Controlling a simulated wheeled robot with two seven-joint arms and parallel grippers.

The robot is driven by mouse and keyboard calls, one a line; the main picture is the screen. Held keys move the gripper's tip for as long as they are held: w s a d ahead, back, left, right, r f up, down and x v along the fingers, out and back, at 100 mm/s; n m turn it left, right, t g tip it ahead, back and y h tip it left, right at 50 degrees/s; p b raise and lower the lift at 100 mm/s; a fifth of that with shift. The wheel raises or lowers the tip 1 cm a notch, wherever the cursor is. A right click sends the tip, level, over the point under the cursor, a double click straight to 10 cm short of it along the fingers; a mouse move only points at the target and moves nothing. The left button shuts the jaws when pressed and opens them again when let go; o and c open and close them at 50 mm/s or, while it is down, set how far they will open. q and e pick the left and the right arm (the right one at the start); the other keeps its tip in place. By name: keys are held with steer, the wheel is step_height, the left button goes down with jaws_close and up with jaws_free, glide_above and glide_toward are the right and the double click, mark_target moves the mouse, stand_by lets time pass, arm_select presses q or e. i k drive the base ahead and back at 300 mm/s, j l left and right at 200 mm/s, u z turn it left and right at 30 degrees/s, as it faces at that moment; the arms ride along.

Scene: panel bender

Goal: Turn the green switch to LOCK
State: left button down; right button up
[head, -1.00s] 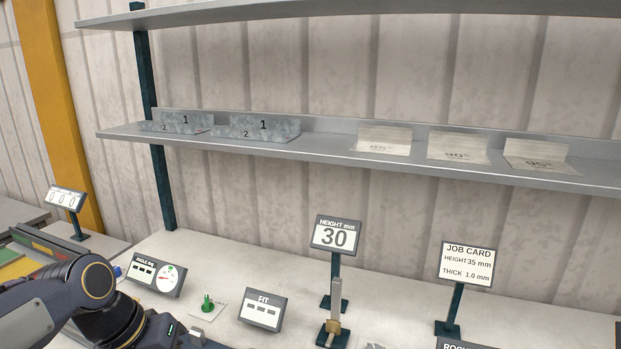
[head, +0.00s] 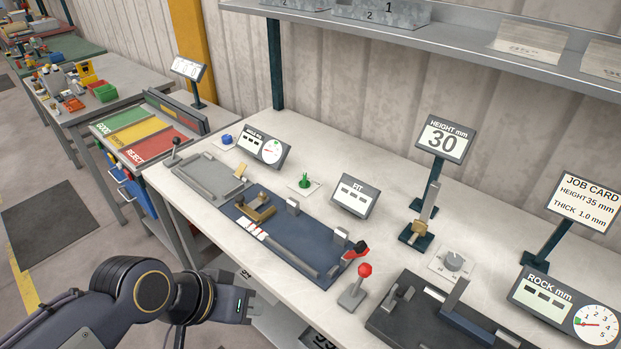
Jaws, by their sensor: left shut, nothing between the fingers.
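The green switch (head: 305,182) is a small green knob on a white plate on the bench, between the angle gauge and the FIT display. Any lettering on its plate is too small to read, so I cannot tell which position it points to. My left gripper (head: 250,303) is low in the head view, in front of the bench's near edge. It is shut and empty, well apart from the switch. My right gripper is not in view.
The angle gauge (head: 263,146) and the FIT display (head: 354,195) flank the switch. A blue fixture (head: 290,245) and a red-knobbed lever (head: 357,285) stand nearer. A height display (head: 442,140) reads 30. The job card (head: 585,203) says height 35 mm.

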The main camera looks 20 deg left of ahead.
mark_target(304, 184)
steer(key=i+j, duration=0.1)
steer(key=j, duration=1.15)
steer(key=i+j, duration=0.4)
steer(key=j, duration=0.25)
steer(key=i+j+z, duration=0.1)
steer(key=i+j, duration=0.25)
steer(key=j, duration=0.3)
